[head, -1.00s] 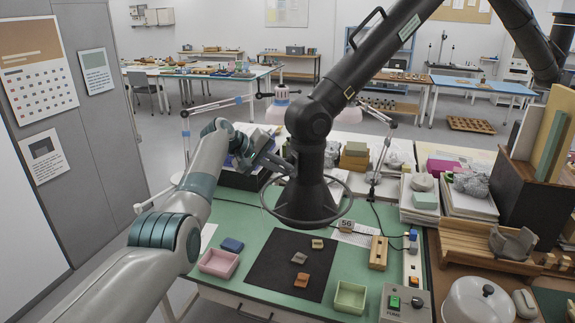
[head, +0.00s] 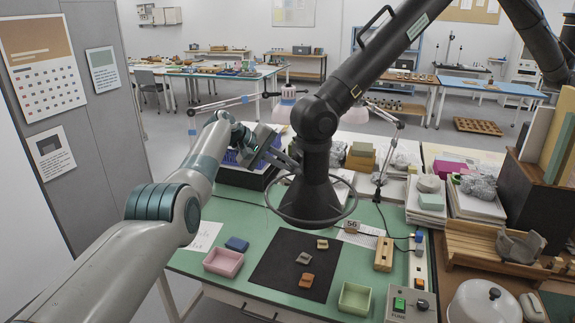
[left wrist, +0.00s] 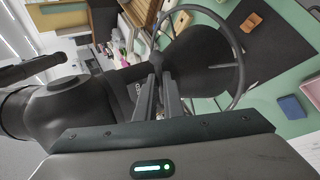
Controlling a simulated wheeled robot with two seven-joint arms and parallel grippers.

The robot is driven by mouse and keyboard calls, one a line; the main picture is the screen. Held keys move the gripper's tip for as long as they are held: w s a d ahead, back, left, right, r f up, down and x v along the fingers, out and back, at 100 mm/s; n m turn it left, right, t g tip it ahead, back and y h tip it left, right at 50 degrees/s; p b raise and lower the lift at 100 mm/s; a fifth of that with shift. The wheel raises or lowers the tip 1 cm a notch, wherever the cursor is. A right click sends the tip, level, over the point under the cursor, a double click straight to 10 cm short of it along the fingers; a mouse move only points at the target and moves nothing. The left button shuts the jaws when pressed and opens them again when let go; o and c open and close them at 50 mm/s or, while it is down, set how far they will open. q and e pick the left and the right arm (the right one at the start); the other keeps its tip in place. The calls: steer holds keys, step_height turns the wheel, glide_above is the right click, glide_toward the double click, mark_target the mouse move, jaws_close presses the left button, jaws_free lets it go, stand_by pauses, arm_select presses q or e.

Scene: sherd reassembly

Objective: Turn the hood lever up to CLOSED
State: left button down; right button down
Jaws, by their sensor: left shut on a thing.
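The black extraction hood (head: 316,190) hangs over the green bench, with a wire ring around its flared mouth. It also shows in the left wrist view (left wrist: 205,60). My left gripper (head: 294,163) reaches in from the left to the hood's neck, above the ring. In the left wrist view its two fingers (left wrist: 158,72) are close together, shut on a thin part at the neck, which I take to be the hood lever. The fingers hide most of the lever, so its angle and any CLOSED marking cannot be read. My right gripper is not in view.
Below the hood lie a black mat (head: 290,262) with several sherds, a pink tray (head: 223,262) and a pale green tray (head: 355,298). A control box (head: 410,305) stands at the front right. Lamp arms and a blue crate stand behind the hood.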

arm_select(q)
steer(key=c, duration=1.9)
jaws_free()
steer(key=shift+d, duration=0.1)
steer(key=shift+o, duration=0.2)
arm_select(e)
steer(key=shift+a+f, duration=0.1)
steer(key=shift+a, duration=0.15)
